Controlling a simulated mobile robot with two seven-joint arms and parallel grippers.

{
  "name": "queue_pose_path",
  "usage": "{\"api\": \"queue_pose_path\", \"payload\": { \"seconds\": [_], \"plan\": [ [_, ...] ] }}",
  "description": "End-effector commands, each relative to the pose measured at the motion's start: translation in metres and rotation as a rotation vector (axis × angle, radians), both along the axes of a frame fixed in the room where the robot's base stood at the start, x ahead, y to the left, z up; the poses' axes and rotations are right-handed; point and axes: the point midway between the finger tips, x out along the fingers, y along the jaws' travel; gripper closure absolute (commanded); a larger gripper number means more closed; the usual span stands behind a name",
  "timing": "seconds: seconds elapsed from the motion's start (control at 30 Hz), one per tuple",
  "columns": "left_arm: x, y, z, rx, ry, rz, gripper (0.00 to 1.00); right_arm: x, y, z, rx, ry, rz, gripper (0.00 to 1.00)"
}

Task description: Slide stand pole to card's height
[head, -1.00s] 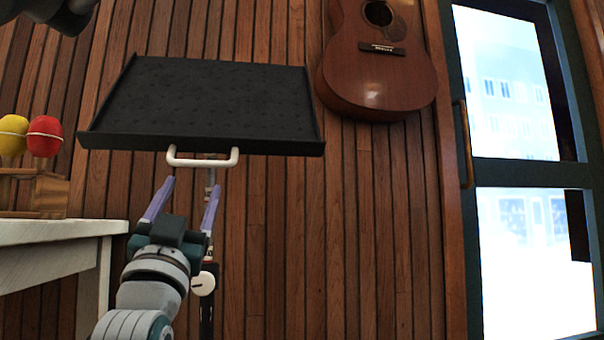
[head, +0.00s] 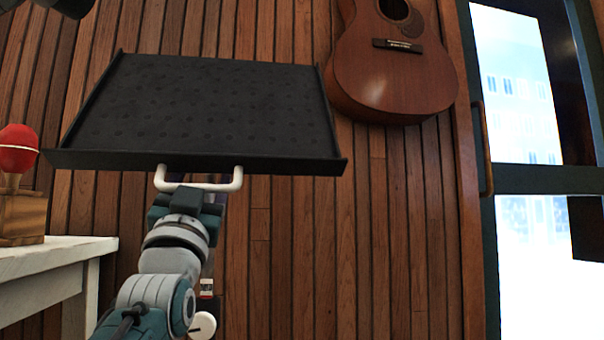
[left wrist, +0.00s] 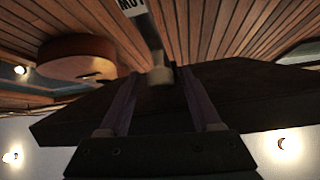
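The music stand has a black tray (head: 200,110) with a white handle (head: 200,185) under its front edge. Lettering shows on the pole. I cannot identify a separate card.
A white table (head: 55,258) at left holds a wooden block (head: 22,217) with a red ball-topped piece (head: 18,150). A guitar (head: 392,65) hangs on the plank wall at upper right. A glazed door (head: 530,180) stands at far right.

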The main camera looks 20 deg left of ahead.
Motion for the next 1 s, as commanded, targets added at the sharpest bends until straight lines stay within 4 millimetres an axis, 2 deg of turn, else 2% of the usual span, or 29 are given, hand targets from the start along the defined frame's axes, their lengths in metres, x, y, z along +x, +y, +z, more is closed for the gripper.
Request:
{"api": "queue_pose_path", "payload": {
  "seconds": [0.07,0.53,1.0],
  "plan": [
    [-0.0001,0.0000,-0.0001,0.000,0.000,0.000,0.46,-0.0001,-0.0002,0.0000,-0.001,0.000,0.000,0.22],
    [-0.0001,0.0002,0.0000,0.000,0.000,0.000,0.99,-0.0003,-0.0028,-0.0004,-0.010,0.000,0.005,0.22],
    [-0.0001,0.0004,-0.0002,0.000,0.000,0.000,1.00,-0.0005,-0.0025,-0.0004,-0.010,0.002,0.005,0.22]
  ]
}}
